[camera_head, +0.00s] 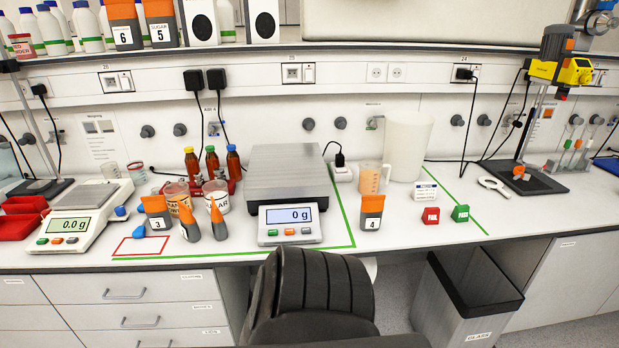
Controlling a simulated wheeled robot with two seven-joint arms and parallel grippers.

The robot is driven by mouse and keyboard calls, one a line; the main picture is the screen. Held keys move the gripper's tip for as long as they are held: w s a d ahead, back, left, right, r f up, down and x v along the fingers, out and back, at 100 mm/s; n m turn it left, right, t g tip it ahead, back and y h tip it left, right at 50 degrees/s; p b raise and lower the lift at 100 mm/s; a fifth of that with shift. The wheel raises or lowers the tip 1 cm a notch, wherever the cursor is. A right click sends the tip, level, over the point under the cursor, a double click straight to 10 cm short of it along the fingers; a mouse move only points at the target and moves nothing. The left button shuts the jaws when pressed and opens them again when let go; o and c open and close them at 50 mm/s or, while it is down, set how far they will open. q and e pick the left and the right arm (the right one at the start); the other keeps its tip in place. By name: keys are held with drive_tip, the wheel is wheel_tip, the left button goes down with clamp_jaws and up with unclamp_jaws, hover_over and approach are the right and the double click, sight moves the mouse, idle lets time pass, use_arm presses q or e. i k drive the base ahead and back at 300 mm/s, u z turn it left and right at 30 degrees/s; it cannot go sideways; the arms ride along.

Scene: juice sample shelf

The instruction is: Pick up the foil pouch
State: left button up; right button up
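No single thing is clearly marked as the foil pouch. Several grey packs with orange tops look like pouches. Pack 3 (155,212) stands upright at the left of the bench, and pack 4 (371,212) stands upright right of the scale. Pack 6 (123,25) and pack 5 (160,22), marked sugar, stand on the upper shelf. Two slimmer orange and grey items (187,222) and (216,217) stand or lean in front of white jars. Neither of my grippers shows in the head view.
A large scale (286,182) reading 0 g stands mid-bench. A smaller balance (79,215), brown bottles (211,161) and a jug (372,177) are around it. A dark chair (312,300) stands before the bench, with a bin (465,303) to its right. Bench space at the right front is clear.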

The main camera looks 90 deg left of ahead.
sight(156, 208)
drive_tip(key=z, duration=0.05)
drive_tip(key=i, duration=0.4)
drive_tip(key=u, duration=2.55)
